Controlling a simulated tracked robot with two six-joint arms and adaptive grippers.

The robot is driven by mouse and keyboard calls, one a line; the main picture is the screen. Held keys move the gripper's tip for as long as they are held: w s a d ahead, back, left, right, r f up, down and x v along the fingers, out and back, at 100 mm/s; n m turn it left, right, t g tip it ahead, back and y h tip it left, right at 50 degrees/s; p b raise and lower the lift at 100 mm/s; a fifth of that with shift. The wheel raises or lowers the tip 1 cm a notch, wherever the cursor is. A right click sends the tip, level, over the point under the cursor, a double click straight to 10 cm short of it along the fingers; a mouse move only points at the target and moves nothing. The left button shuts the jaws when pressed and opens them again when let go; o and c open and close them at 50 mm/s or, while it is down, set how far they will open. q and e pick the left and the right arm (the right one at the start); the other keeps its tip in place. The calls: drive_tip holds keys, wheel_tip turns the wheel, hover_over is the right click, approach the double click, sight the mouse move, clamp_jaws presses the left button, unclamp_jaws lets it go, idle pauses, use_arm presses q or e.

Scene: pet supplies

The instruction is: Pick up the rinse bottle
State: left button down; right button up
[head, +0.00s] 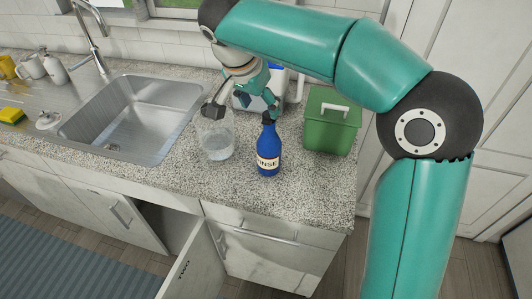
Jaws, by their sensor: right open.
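The rinse bottle (268,151) is dark blue with a pale label reading "INSE" and a dark top. It stands upright on the speckled counter (309,195), near its front edge. My right gripper (243,108) is open and points down just behind and left of the bottle. One dark fingertip shows above the clear container, the other by the bottle's top. Whether that fingertip touches the bottle I cannot tell. My left gripper is not in view.
A clear container (217,142) stands left of the bottle. A green bin (331,127) with a white handle stands to the right, and a white and blue container (250,95) behind. The sink (135,112) is at left. A cabinet door (192,267) hangs open below.

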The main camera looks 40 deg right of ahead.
sight(268, 116)
drive_tip(key=shift+x, duration=1)
drive_tip(key=x, duration=0.3)
drive_tip(key=p+x, duration=0.1)
drive_tip(key=x, duration=0.1)
drive_tip(key=shift+s+d, duration=0.35)
drive_tip(key=shift+w+f, duration=0.1)
drive_tip(key=shift+f, duration=0.15)
clamp_jaws()
drive_tip(key=shift+r, duration=0.15)
